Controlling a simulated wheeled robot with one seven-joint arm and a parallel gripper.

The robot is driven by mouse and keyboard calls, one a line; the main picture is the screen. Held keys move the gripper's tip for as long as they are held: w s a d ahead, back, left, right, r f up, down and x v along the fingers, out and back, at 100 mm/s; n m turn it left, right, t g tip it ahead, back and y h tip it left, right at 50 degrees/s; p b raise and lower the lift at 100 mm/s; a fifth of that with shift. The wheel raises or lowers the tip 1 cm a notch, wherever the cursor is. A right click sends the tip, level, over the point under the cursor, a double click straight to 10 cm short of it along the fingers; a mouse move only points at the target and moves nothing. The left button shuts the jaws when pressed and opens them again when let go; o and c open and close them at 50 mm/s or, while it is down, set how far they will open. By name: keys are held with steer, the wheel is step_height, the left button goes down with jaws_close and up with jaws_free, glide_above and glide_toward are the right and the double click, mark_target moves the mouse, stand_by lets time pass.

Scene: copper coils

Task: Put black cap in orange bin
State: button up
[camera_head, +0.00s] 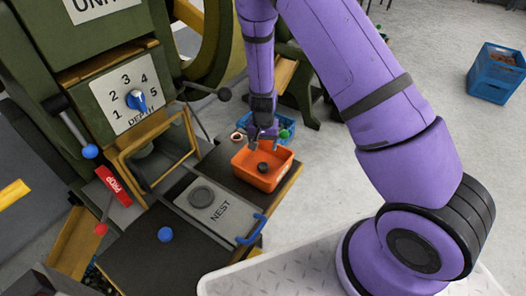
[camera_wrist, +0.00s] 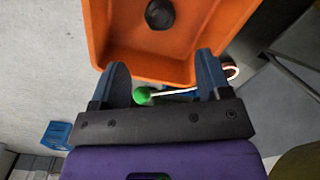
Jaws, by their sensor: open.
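The orange bin (camera_head: 259,181) stands on the dark shelf beside the machine, and it fills the upper part of the wrist view (camera_wrist: 182,70). The black cap (camera_head: 263,168) lies inside the bin on its floor; it also shows in the wrist view (camera_wrist: 160,14). My gripper (camera_head: 262,143) is above the back edge of the bin. In the wrist view its two fingers (camera_wrist: 163,75) are spread apart with nothing between them, and the cap is beyond the fingertips, apart from them.
A grey block marked NEST (camera_head: 223,213) with a dark round piece (camera_head: 201,196) is left of the bin. A blue container (camera_head: 243,120) and a green ball (camera_head: 284,134) are behind it. A blue crate (camera_head: 497,73) stands on the floor.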

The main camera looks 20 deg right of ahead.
steer(key=s+r+n+t+y, duration=0.1)
steer(key=s+r, duration=0.2)
steer(key=r, duration=0.7)
steer(key=s+d+r+n+t+y, duration=0.1)
steer(key=s+r, duration=0.1)
steer(key=r, duration=0.9)
steer(key=s+r+n, duration=0.1)
steer(key=s+r, duration=0.2)
steer(key=r, duration=0.7)
steer(key=s+d+r+n+t+h, duration=0.1)
steer(key=s+d+r, duration=0.2)
steer(key=s+r, duration=0.4)
steer(key=s+d+r+n+t+h, duration=0.1)
steer(key=s+r, duration=0.5)
steer(key=s, duration=0.8)
steer(key=shift+s+d+r+t, duration=0.35)
steer(key=shift+d+t, duration=0.25)
steer(key=shift+d, duration=0.45)
